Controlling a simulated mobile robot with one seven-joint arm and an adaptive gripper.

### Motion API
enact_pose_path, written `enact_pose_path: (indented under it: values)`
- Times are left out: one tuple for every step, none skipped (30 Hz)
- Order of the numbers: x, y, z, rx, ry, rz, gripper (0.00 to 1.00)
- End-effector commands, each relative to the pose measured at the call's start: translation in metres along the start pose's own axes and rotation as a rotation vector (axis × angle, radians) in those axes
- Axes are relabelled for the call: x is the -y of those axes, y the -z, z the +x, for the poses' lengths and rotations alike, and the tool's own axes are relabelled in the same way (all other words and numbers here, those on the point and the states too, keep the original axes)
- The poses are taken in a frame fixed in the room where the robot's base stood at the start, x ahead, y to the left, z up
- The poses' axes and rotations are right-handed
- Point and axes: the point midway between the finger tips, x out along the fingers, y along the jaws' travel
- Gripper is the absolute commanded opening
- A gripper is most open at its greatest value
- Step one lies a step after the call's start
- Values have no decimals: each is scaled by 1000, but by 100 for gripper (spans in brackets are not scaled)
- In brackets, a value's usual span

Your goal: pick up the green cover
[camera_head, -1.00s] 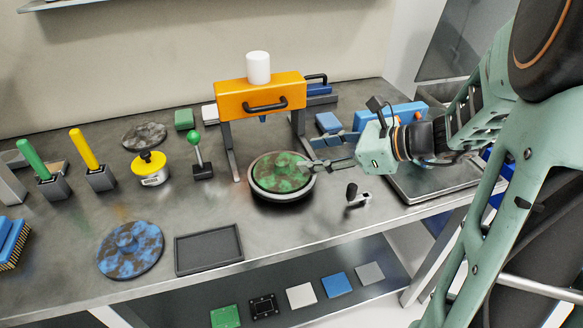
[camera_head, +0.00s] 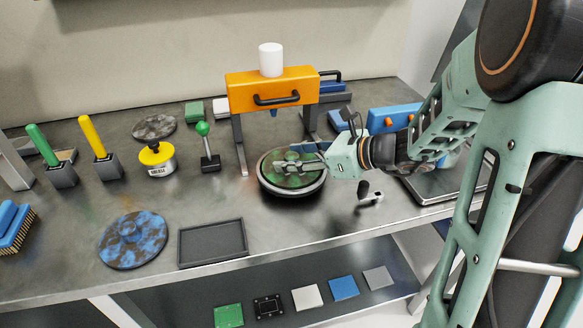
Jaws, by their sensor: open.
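The green cover (camera_head: 278,178) is a round, mottled green disc sitting in a dark round housing with a pale rim (camera_head: 292,192), below the orange press frame. My gripper (camera_head: 285,166) reaches in from the right, with its fingers over the upper part of the cover. The fingers are open and hide part of the cover's middle. Whether they touch it I cannot tell.
The orange press frame (camera_head: 240,92) with a white cylinder on top stands just behind the housing. A small black crank (camera_head: 368,192) is in front, right of the housing. A blue round cover (camera_head: 131,240) and empty dark tray (camera_head: 212,243) lie at front left.

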Motion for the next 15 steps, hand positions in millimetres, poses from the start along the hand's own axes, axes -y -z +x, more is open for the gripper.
enact_pose_path:
  values:
    - [0, 0, 4, 0, 0, 1, 46]
    - [0, 0, 5, 0, 0, 1, 46]
    - [0, 0, 6, 1, 0, 1, 46]
    - [0, 0, 6, 1, 1, 1, 46]
    - [0, 0, 6, 1, 1, 0, 46]
    - [0, 0, 6, 1, 1, 0, 46]
    - [0, 0, 6, 1, 1, 0, 46]
    - [0, 0, 6, 1, 1, 0, 46]
    - [0, 0, 6, 1, 1, 0, 44]
    - [0, 0, 6, 1, 1, 0, 41]
    - [0, 0, 6, 1, 1, 0, 38]
    - [0, 0, 5, 0, 1, 0, 33]
    - [0, 0, 5, 0, 1, 0, 30]
    - [0, 0, 5, 0, 1, 0, 27]
    - [0, 0, 5, 0, 1, 0, 22]
